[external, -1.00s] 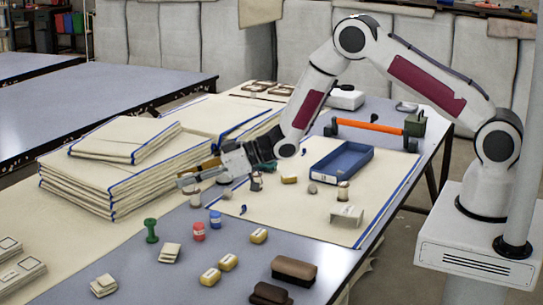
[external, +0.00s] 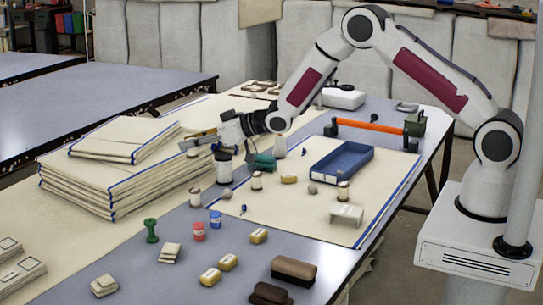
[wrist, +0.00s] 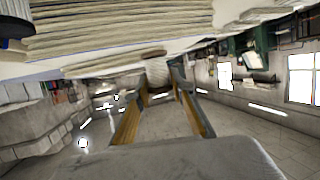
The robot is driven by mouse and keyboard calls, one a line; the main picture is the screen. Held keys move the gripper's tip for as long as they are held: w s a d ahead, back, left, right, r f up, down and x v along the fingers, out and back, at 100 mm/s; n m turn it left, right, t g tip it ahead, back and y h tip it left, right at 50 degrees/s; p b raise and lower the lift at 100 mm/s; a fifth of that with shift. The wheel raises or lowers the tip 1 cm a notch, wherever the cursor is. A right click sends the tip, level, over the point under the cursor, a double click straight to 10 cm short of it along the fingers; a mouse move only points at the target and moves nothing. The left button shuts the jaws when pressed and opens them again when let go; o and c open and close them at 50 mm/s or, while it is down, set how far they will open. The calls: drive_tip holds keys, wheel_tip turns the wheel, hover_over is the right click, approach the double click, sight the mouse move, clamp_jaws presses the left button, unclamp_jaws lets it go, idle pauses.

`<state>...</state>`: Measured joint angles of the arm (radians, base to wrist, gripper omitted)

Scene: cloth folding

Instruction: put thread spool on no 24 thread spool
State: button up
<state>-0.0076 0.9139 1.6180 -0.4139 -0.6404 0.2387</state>
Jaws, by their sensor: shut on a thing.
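My gripper (external: 190,147) is shut on a pale thread spool (wrist: 155,70), seen between the fingertips in the wrist view. In the external view the gripper is raised above the cloth, near the folded stack, with the held spool hard to make out. I cannot read any number, so I cannot tell which is no 24.
A tall stack of folded cloth (external: 110,180) is left of the gripper. A blue tray (external: 342,162) and an orange-handled tool (external: 370,127) are to the right. Several small blocks, a green spool (external: 151,230) and red and blue jars are in front.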

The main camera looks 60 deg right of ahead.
hover_over(195, 190)
drive_tip(key=shift+f, duration=3.15)
drive_tip(key=shift+f, duration=1.85)
drive_tip(key=shift+f, duration=0.15)
drive_tip(key=o, duration=1)
drive_tip(key=shift+c, duration=0.2)
drive_tip(key=v, duration=1.2)
